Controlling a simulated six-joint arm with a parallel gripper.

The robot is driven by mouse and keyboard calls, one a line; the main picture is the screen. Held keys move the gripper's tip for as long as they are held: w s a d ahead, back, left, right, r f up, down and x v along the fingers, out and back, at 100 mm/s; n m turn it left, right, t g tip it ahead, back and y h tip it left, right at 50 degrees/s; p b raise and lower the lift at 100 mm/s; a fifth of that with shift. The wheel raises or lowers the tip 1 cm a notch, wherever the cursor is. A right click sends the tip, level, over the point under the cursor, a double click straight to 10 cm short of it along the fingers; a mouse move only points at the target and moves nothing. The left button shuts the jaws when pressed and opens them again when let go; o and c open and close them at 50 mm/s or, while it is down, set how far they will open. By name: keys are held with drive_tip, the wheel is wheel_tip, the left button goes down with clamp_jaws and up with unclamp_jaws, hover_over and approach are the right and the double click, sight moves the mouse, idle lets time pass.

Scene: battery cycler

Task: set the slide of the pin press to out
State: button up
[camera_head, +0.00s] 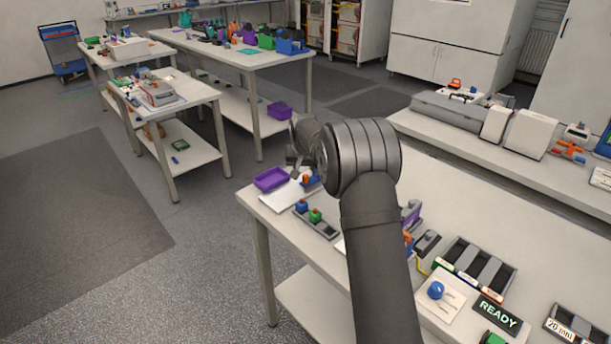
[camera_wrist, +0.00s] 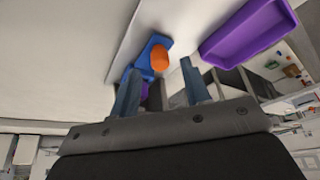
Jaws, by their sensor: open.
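A small blue device with an orange knob (camera_wrist: 159,57) lies ahead of my gripper (camera_wrist: 162,82) in the wrist view. It may be the pin press, but I cannot tell for sure. Its slide cannot be made out, and part of it is hidden behind the fingers. My gripper is open, with its two fingers apart and nothing held between them. In the head view the same blue and orange device (camera_head: 309,179) stands at the table's far left end, partly hidden by my arm. My gripper is above and beside it there, apart from it as far as I can see.
A purple tray (camera_head: 271,179) lies at the table's corner, close to the device; it also shows in the wrist view (camera_wrist: 245,32). A dark rack with blue and green knobs (camera_head: 317,221) stands nearer. A READY display (camera_head: 497,315) and a slotted dark holder (camera_head: 476,267) are to the right.

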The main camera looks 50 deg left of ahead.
drive_tip(key=shift+x, duration=1.4)
drive_tip(key=shift+c, duration=0.2)
clamp_jaws()
drive_tip(key=s, duration=1.3)
drive_tip(key=shift+s, duration=0.3)
drive_tip(key=shift+o, duration=0.2)
unclamp_jaws()
